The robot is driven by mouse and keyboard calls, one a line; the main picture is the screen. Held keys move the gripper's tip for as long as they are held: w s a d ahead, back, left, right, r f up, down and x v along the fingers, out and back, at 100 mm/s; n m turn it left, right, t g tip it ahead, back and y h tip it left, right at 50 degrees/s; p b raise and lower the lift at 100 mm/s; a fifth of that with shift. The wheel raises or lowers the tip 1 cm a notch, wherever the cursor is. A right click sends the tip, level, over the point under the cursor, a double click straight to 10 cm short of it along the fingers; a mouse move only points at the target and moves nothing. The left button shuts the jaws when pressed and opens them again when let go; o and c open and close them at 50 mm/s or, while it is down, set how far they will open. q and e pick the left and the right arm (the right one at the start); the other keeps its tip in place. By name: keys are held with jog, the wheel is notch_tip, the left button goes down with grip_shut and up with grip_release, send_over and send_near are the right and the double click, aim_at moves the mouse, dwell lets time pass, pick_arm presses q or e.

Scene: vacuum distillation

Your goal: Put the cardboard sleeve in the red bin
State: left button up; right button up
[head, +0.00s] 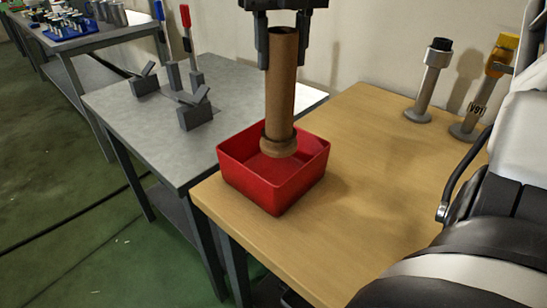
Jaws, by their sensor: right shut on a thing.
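The cardboard sleeve (281,85) is a brown upright tube with a wider ring near its lower end. My right gripper (284,48) comes in from the top of the head view and is shut on the upper part of the sleeve. The red bin (283,196) is a square open box at the left end of the wooden table. The sleeve's lower end is over the bin's opening and hides part of its inside. I cannot tell whether it touches the bin floor. My left gripper is not in view.
The wooden table (350,215) is clear right of the bin. Two upright posts (428,88) stand at its back right, one with a yellow top. A grey table (120,108) at left holds small grey blocks (195,110) and stands with red and blue handles. My white arm fills the right.

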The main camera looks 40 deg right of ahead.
aim_at(287, 109)
jog(key=shift+w+d+f+n, duration=0.15)
jog(key=shift+d+f+n, duration=0.25)
jog(key=shift+d, duration=0.15)
jog(key=shift+w+d+f+n, duration=0.15)
jog(key=shift+d+f+n, duration=0.2)
jog(key=shift+d, duration=0.15)
notch_tip(287, 109, down, 5)
jog(key=shift+d+f, duration=0.1)
jog(key=shift+f, duration=2.2)
jog(key=o, duration=1.3)
jog(key=shift+b, duration=0.3)
notch_tip(287, 109, up, 12)
jog(key=shift+r+p, duration=0.15)
jog(key=shift+p, duration=0.4)
